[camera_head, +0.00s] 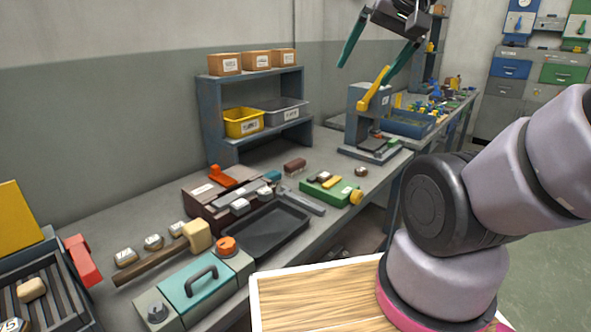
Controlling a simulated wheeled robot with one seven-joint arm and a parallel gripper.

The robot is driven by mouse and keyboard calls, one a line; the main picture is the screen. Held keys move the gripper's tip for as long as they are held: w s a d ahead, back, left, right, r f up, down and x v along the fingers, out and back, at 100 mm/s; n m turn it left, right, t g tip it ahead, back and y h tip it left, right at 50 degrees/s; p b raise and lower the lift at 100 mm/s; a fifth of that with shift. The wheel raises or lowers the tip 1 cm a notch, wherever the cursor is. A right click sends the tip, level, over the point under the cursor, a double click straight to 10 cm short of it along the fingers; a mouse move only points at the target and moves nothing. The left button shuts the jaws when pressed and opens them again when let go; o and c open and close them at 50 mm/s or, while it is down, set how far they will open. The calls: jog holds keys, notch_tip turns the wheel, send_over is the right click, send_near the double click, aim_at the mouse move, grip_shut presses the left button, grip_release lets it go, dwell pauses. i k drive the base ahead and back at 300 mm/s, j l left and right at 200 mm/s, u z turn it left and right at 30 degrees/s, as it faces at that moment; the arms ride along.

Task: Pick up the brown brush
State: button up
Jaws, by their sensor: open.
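A small brown brush (295,165) lies on the grey workbench (330,170), in front of the right end of the shelf unit. It looks like a short brown block with a lighter underside, and nothing hides it. My gripper (365,72) is at the top of the view, high above the bench and to the right of the brush. Its two dark green fingers are spread wide and point down and to the left. Nothing is between them, and it is well apart from the brush.
A press with a yellow lever (373,92) stands right of the brush. A green box (331,190), a black tray (262,232) and a brown fixture (212,200) lie nearer. A grey shelf (212,112) holds boxes and bins. A wooden mallet (155,261) lies at front left.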

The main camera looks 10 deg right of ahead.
aim_at(293, 168)
jog(key=l+u, duration=0.1)
jog(key=u, duration=0.5)
jog(key=i+l+u, duration=0.15)
jog(key=l+u, duration=0.3)
jog(key=l, duration=0.15)
jog(key=l+u, duration=0.45)
jog(key=l, duration=1.15)
jog(key=l+u, duration=0.15)
jog(key=l, duration=0.85)
jog(key=k, duration=0.05)
